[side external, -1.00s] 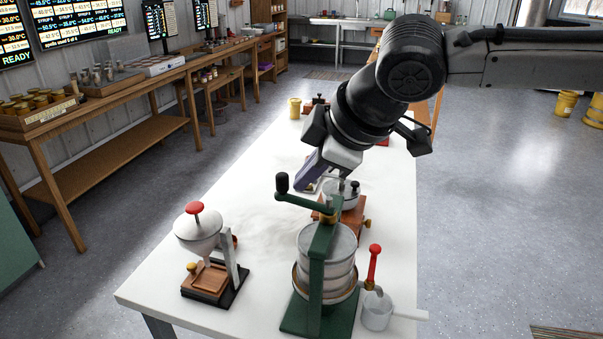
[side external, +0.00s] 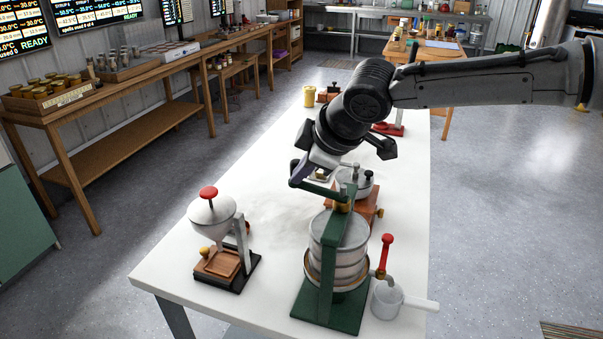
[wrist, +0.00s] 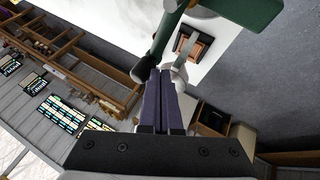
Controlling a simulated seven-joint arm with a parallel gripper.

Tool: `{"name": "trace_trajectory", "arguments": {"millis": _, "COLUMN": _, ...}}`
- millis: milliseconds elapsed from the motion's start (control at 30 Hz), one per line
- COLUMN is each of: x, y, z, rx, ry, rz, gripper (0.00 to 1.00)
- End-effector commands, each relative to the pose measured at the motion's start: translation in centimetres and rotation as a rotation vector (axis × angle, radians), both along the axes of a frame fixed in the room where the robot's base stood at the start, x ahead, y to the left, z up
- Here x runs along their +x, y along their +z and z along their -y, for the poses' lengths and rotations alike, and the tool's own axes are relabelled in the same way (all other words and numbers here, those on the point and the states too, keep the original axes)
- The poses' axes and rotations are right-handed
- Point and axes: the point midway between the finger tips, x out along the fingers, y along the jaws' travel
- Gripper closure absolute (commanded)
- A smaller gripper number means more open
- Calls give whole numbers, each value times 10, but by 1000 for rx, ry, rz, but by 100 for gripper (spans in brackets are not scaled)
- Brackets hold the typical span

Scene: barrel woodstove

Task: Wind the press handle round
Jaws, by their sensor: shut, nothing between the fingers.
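The press (side external: 335,250) stands at the table's front, with a green frame and a pale stacked drum. Its green crank handle (side external: 318,191) points to the back left from the top and ends in an upright black knob (side external: 293,168). My gripper (side external: 299,177) is shut and empty, angled down right beside the knob. In the wrist view my shut fingers (wrist: 164,73) reach the dark knob (wrist: 144,74) on their left, and the green handle (wrist: 170,25) extends above them. I cannot tell whether the fingers touch the knob.
A white hopper device with a red knob (side external: 212,212) stands left of the press. A red-handled tap (side external: 386,255) and a white pot (side external: 388,300) are at its right. A wooden-based device (side external: 368,206) stands close behind. The white tabletop (side external: 270,250) between hopper and press is clear.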

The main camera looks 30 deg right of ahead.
Motion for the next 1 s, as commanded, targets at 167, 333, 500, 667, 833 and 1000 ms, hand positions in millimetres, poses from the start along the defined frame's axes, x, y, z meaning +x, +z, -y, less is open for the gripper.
{"name": "trace_trajectory", "arguments": {"millis": 167, "x": 0, "y": 0, "z": 0, "rx": 0, "ry": 0, "rz": 0, "gripper": 100}}
{"name": "trace_trajectory", "arguments": {"millis": 333, "x": 1, "y": 0, "z": 0, "rx": -1, "ry": -15, "rz": 0, "gripper": 100}}
{"name": "trace_trajectory", "arguments": {"millis": 500, "x": 4, "y": 0, "z": 2, "rx": -2, "ry": -72, "rz": 0, "gripper": 100}}
{"name": "trace_trajectory", "arguments": {"millis": 667, "x": 10, "y": 0, "z": 6, "rx": -1, "ry": -175, "rz": 2, "gripper": 100}}
{"name": "trace_trajectory", "arguments": {"millis": 833, "x": 18, "y": 0, "z": 14, "rx": -2, "ry": -326, "rz": 1, "gripper": 100}}
{"name": "trace_trajectory", "arguments": {"millis": 1000, "x": 25, "y": 0, "z": 24, "rx": -1, "ry": -490, "rz": 1, "gripper": 100}}
